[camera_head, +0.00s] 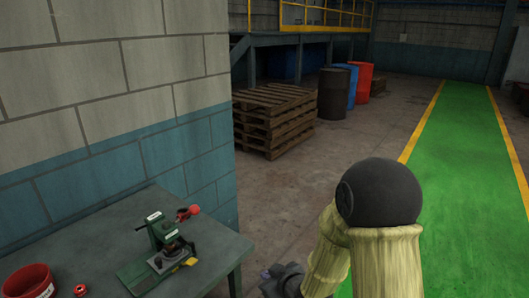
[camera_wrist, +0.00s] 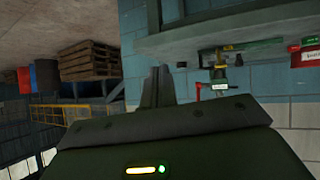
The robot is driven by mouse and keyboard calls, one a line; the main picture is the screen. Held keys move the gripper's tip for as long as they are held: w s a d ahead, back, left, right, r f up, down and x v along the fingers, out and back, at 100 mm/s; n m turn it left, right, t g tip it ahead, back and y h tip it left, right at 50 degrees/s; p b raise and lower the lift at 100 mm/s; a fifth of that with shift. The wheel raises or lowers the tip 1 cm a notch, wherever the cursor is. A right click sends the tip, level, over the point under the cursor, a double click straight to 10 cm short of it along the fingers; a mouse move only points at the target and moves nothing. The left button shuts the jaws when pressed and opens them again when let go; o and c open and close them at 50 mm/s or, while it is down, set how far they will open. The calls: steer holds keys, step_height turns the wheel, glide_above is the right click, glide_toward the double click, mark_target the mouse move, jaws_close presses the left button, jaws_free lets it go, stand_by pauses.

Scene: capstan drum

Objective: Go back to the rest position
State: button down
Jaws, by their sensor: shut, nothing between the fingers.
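My gripper shows in the wrist view (camera_wrist: 157,86) as two dark fingers close together, with nothing seen between them. In the head view, a dark end part of my arm shows at the bottom edge, right of the table, and its fingers cannot be made out. A green bench machine (camera_head: 160,246) with a red-knobbed lever (camera_head: 188,212) stands on the table (camera_head: 220,248). The machine also shows in the wrist view (camera_wrist: 217,86), which is turned upside down. My gripper is apart from the machine and the table.
A red bin (camera_head: 30,281) and a small red piece (camera_head: 80,290) are on the table's left. A block wall (camera_head: 110,110) rises behind it. Wooden pallets (camera_head: 274,118), barrels (camera_head: 334,94) and a green floor lane (camera_head: 463,150) lie beyond. The floor between is clear.

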steer(key=s+d+r+m+g+h+p, duration=0.2)
steer(key=s+d+r+m+g+h, duration=0.1)
steer(key=s+d, duration=0.4)
steer(key=s+d+r+m+g+h+p, duration=0.2)
steer(key=s+d+r+m+g+h, duration=0.1)
steer(key=s+d+r+m, duration=0.2)
steer(key=s+d+r, duration=0.2)
steer(key=s, duration=0.1)
steer(key=shift+s+d+g, duration=0.15)
steer(key=shift+s+g, duration=0.15)
steer(key=shift+s, duration=0.05)
